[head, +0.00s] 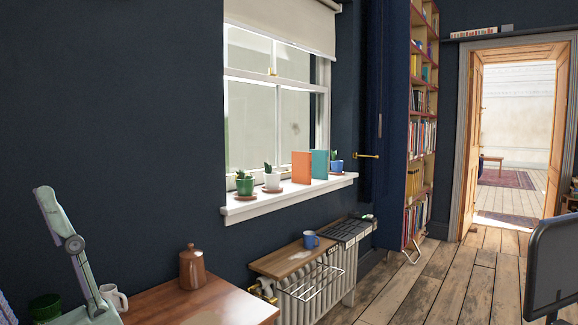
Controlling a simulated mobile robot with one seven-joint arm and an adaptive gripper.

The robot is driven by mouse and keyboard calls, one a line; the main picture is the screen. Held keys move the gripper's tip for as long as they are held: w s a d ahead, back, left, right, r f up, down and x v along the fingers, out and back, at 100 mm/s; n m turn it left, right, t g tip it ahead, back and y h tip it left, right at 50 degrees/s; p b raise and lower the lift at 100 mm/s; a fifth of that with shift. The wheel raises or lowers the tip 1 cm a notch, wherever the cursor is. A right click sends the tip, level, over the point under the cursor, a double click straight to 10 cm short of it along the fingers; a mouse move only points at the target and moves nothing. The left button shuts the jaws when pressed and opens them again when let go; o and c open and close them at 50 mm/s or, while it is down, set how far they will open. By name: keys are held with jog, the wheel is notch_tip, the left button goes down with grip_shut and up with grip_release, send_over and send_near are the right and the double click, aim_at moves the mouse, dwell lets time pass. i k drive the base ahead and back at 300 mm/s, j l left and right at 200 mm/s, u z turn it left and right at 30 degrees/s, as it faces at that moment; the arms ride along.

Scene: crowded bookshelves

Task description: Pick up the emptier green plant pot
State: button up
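A green plant pot (244,187) with a small leafy plant stands upright on the white windowsill (290,194), at its left end, on a brown saucer. A dark green round object (45,307) sits at the lower left, partly cut off by the pale stand in front of it. I cannot tell if it is a pot or what it holds. My gripper is not in view.
A white pot (272,181), orange book (301,167), teal book (320,164) and blue pot (336,167) share the sill. Below are a radiator shelf (285,262) with a blue mug (311,239), and a wooden table (215,306) with a brown pot (192,268).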

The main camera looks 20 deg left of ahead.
aim_at(244, 183)
jog(key=i+l+u, duration=0.2)
jog(key=i+u, duration=0.2)
jog(key=i+l+u, duration=0.4)
jog(key=i, duration=0.2)
jog(key=i+l, duration=0.6)
jog(key=i+l+u, duration=0.15)
jog(key=i+l, duration=1.05)
jog(key=l, duration=0.15)
jog(key=u, duration=1.35)
